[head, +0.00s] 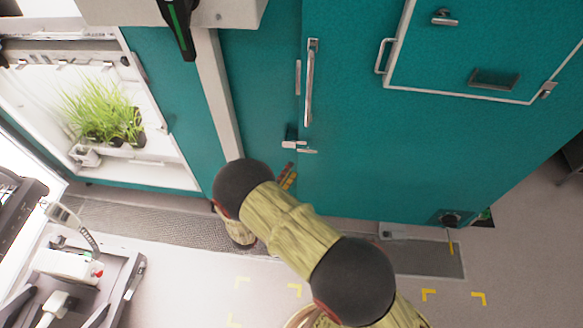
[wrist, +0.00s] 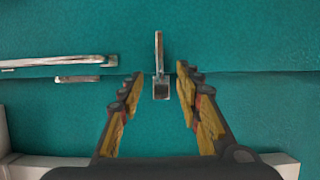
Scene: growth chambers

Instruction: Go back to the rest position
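My gripper (wrist: 158,82) is open and empty, with its two dark and yellow fingers apart. In the wrist view it faces a teal door, and a small metal latch (wrist: 160,78) shows in the gap between the fingertips. I cannot tell how far the latch is from them. In the head view only part of my gripper (head: 287,177) shows past my arm, just below the latch (head: 294,144). My arm reaches up from the bottom toward the teal chamber (head: 375,150).
A long door handle (head: 310,85) stands above the latch. At left, an open lit chamber holds green plants (head: 100,112). A cart with equipment (head: 70,270) stands at lower left. Pale floor with yellow marks (head: 429,294) is clear at lower right.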

